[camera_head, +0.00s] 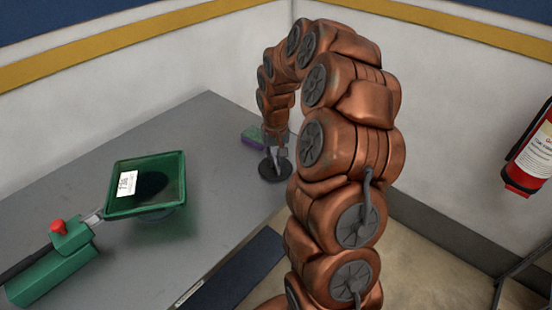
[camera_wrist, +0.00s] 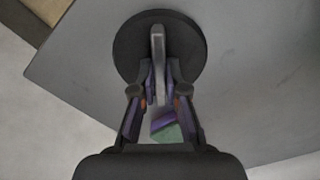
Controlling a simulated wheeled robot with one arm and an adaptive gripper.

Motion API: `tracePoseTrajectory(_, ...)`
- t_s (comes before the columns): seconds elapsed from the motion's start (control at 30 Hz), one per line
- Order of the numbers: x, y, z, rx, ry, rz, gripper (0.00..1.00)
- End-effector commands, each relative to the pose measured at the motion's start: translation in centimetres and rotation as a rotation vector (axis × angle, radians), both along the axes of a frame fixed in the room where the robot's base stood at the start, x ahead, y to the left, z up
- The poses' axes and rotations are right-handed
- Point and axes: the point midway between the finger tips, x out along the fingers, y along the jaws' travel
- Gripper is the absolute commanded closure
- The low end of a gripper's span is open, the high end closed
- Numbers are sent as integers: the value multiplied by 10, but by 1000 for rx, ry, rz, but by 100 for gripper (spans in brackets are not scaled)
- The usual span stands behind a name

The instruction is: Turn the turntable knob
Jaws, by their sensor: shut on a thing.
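The turntable knob is a dark round disc (camera_wrist: 190,42) with an upright light grey handle (camera_wrist: 158,45) across its middle, seen in the wrist view. In the head view the dark disc (camera_head: 270,171) sits at the right end of the grey table. My gripper (camera_wrist: 160,68) points down at it, with one finger on each side of the grey handle, and is shut on it. In the head view my gripper (camera_head: 272,155) is small and its fingers are hard to make out.
A green tray (camera_head: 178,206) with a white label stands left on the grey table (camera_head: 225,120), near a green device with a red button (camera_head: 58,227). A green and purple block (camera_head: 254,136) lies just behind the knob. A fire extinguisher (camera_head: 532,155) hangs on the right wall.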

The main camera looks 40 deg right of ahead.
Motion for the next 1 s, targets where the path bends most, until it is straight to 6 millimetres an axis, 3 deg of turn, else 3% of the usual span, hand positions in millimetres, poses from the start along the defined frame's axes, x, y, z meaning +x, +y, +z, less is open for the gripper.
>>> tracePoseTrajectory(0.47, 0, 0, -2, -1, -3, 99, 100)
tracePoseTrajectory(1.0, 0, 1, -2, 0, -1, 575, 100)
